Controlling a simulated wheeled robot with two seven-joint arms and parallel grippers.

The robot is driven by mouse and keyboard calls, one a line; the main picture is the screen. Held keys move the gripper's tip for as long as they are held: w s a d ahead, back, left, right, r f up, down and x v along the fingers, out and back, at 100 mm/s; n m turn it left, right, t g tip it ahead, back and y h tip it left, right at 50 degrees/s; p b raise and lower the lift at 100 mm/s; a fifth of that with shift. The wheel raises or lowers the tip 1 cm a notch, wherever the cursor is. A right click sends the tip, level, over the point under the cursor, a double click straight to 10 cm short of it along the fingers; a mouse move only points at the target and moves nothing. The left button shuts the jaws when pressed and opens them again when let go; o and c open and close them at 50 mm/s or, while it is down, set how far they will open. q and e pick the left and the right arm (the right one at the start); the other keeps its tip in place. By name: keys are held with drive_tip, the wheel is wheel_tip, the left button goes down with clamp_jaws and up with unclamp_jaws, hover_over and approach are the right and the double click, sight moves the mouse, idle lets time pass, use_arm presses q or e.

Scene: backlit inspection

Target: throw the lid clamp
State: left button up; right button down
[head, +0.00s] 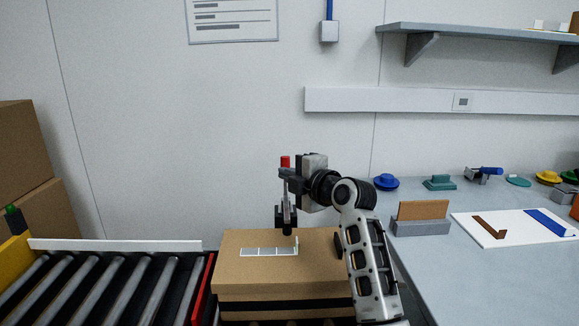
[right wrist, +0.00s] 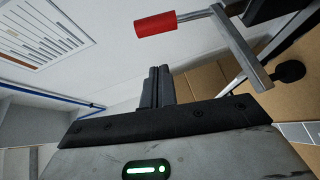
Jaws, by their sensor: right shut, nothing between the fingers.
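The lid clamp (head: 286,199) stands upright at the back of a cardboard box (head: 255,270), with its red handle (head: 285,161) at the top. In the right wrist view the red grip (right wrist: 155,23) sticks out from a grey metal arm (right wrist: 238,50), and a black round foot (right wrist: 290,71) shows beyond it. My right gripper (head: 289,173) is beside the clamp, just below the red grip. Its fingers (right wrist: 157,86) are together with nothing between them, apart from the grip in the right wrist view. The clamp's base is partly hidden. My left gripper is out of view.
A roller conveyor (head: 105,285) lies left of the box. On the right, a grey table (head: 460,275) holds a brown block in a grey stand (head: 422,217), a white board (head: 510,229) and several small parts. A wall shelf (head: 480,32) is above it.

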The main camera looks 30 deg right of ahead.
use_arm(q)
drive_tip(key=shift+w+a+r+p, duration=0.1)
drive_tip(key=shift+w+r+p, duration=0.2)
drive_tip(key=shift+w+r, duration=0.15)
use_arm(e)
drive_tip(key=w+d, duration=0.2)
drive_tip(key=w, duration=0.1)
drive_tip(key=shift+w+d+f, duration=0.15)
drive_tip(key=shift+d+f, duration=0.15)
drive_tip(key=shift+f, duration=0.05)
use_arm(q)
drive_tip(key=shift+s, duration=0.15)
use_arm(e)
drive_tip(key=shift+w+d, duration=0.1)
drive_tip(key=shift+w, duration=0.05)
